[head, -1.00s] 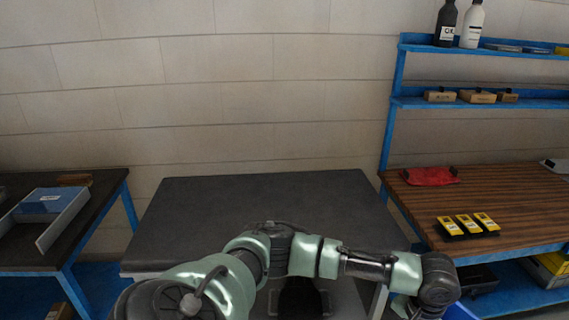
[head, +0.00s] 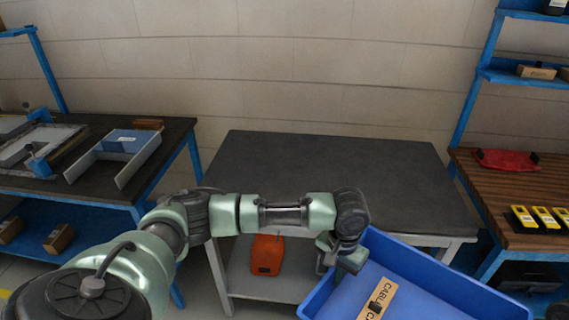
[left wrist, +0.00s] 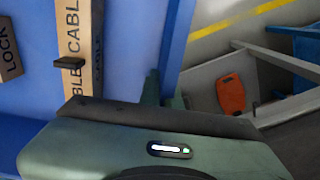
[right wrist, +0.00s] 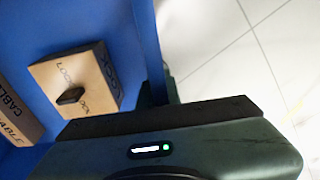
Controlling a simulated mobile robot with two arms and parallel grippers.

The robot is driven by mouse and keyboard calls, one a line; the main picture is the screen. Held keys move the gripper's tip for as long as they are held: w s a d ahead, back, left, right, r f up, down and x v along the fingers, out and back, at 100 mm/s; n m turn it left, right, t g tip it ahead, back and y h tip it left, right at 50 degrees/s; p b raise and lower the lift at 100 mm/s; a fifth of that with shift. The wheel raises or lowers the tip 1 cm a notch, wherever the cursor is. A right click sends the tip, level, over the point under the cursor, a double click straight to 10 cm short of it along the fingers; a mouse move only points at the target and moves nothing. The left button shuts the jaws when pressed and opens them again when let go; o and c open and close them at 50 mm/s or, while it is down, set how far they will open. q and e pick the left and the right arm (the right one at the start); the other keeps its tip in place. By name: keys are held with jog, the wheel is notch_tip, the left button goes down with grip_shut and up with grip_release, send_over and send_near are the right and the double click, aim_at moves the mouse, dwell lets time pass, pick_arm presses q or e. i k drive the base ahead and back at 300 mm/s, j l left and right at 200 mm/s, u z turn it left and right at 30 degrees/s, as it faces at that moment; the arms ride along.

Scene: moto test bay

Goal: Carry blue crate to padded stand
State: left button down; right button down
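The blue crate (head: 420,270) is at the lower right of the head view, partly cut off, in front of the padded stand. It holds cardboard boxes, one marked CABLE (head: 377,300) and one marked LOCK (right wrist: 75,80). My left gripper (head: 342,258) is shut on the crate's left wall; the wall also shows in the left wrist view (left wrist: 175,45). My right gripper (right wrist: 158,98) is at another crate wall and appears shut on it; it is outside the head view. The padded stand (head: 320,165) has a bare dark top and a pale frame.
An orange case (head: 267,254) lies on the stand's lower shelf. A left bench (head: 150,180) carries a blue-and-grey tray (head: 125,150). A wooden bench (head: 490,190) at right holds a red pouch (head: 505,160) and yellow devices (head: 540,218). The stand's top is clear.

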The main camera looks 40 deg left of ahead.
aim_at(303, 180)
jog(key=u, duration=1.05)
jog(key=i, duration=1.5)
